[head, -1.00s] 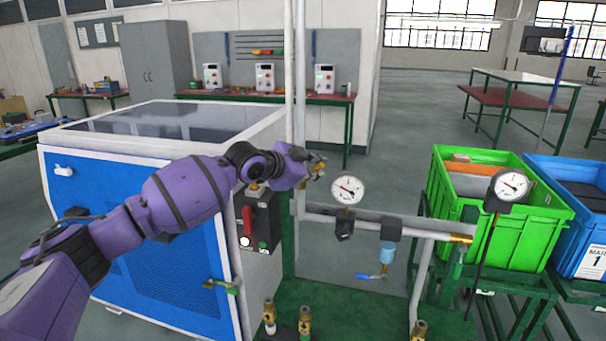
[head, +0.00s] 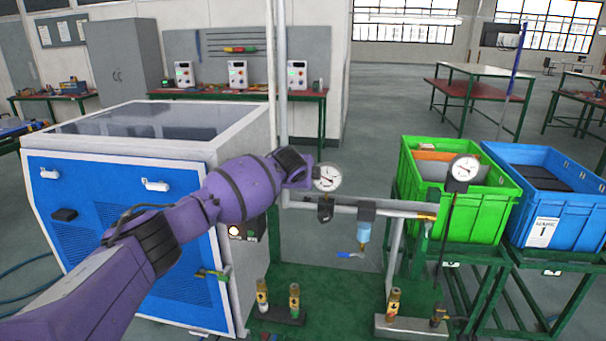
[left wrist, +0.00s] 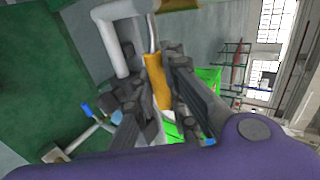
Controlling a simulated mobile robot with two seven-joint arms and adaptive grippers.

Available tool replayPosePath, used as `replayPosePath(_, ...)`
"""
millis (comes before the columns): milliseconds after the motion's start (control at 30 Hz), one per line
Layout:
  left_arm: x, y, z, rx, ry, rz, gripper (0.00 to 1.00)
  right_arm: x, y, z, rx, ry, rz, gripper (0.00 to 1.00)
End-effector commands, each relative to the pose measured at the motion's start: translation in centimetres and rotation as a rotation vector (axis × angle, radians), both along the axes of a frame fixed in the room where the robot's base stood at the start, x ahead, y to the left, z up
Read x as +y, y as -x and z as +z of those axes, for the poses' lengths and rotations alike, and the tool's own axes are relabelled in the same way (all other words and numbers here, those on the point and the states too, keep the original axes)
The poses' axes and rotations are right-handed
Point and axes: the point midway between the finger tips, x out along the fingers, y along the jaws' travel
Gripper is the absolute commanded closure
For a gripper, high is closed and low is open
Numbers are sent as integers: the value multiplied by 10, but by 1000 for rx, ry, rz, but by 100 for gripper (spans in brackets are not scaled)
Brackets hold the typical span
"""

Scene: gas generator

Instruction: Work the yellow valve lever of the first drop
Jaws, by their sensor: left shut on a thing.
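In the left wrist view the yellow lever (left wrist: 154,72) stands between the dark fingers of my left gripper (left wrist: 155,88). The fingers are shut on it, one on each side. A pale bent pipe (left wrist: 124,42) lies just beside the lever. In the head view my purple left wrist (head: 294,168) is at the foot of the vertical pipe (head: 282,105), left of a round gauge (head: 327,177). It hides the fingers and the yellow lever there. My right gripper is not in view.
A horizontal pipe (head: 345,209) runs right from the drop, with a filter bowl (head: 363,233) and a blue lever (head: 350,254) below it. A blue machine cabinet (head: 120,225) stands left. A green crate (head: 479,210) and a blue crate (head: 560,215) stand right.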

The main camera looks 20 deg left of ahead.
Motion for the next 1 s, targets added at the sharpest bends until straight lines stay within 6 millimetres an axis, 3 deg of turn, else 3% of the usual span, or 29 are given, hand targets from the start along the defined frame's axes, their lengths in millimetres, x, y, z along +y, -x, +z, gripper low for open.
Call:
replayPosePath(633, 2, 0, -5, 13, -50, 2, 100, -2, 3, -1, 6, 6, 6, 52)
replayPosePath(667, 2, 0, -5, 13, -49, 1, 84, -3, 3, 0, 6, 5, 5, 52)
replayPosePath(800, 1, 0, -5, 13, -49, 1, 67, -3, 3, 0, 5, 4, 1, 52)
replayPosePath(1000, 1, 0, -4, 10, -46, 1, 67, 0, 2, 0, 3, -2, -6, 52)
